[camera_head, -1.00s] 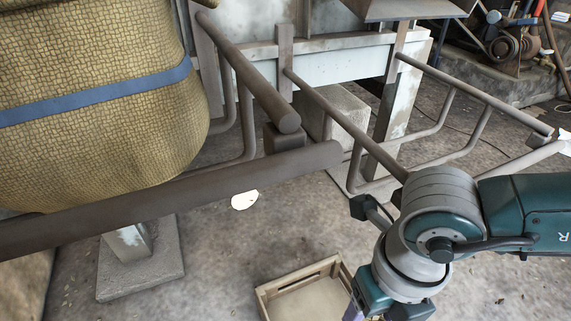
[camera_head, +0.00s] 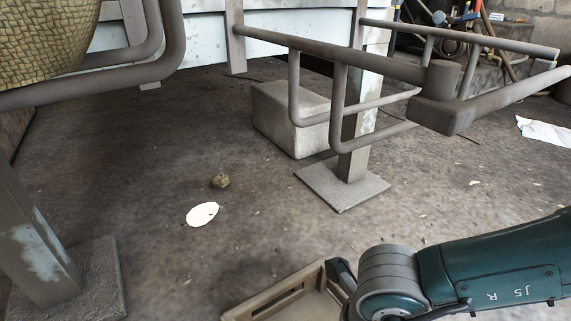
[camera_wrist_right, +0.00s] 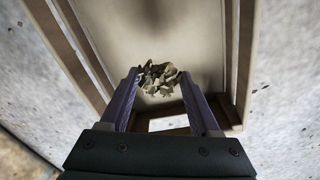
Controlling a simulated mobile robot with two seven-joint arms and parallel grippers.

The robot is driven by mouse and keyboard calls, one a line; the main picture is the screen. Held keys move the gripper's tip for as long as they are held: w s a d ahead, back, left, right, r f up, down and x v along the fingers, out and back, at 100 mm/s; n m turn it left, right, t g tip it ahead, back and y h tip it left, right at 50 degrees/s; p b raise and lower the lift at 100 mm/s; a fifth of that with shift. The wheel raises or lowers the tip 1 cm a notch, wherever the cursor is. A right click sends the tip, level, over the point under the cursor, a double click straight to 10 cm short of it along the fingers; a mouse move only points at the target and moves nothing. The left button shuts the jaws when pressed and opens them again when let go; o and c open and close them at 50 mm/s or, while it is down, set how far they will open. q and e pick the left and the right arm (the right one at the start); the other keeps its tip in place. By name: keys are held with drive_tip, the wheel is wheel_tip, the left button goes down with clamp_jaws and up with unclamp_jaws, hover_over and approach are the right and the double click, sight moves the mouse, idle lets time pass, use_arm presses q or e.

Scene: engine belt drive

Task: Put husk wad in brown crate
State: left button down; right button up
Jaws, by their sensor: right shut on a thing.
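In the right wrist view, my right gripper (camera_wrist_right: 160,88) is shut on a ragged, pale brown-green husk wad (camera_wrist_right: 158,77). The wad sits between the two fingertips, above the inside of the brown crate (camera_wrist_right: 246,62). How high it is over the crate floor I cannot tell. Another small brownish lump (camera_head: 220,181), looking like a wad, lies on the floor. My left gripper is not in view.
A white flat scrap (camera_head: 202,214) lies on the floor near the lump. A concrete block (camera_head: 290,118), a post on a base plate (camera_head: 343,186) and metal rails (camera_head: 330,52) stand beyond. A woven yellow bale (camera_head: 45,40) is at upper left.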

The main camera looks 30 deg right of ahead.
wheel_tip(320, 180, down, 5)
drive_tip(key=b, duration=0.4)
drive_tip(key=shift+r, duration=0.35)
drive_tip(key=o, duration=1.3)
drive_tip(key=shift+r+p, duration=0.25)
drive_tip(key=shift+p, duration=0.2)
drive_tip(key=r+p, duration=0.3)
drive_tip(key=r, duration=0.1)
drive_tip(key=r+p, duration=0.3)
drive_tip(key=p, duration=0.1)
drive_tip(key=r+p, duration=0.4)
drive_tip(key=shift+d+r, duration=0.3)
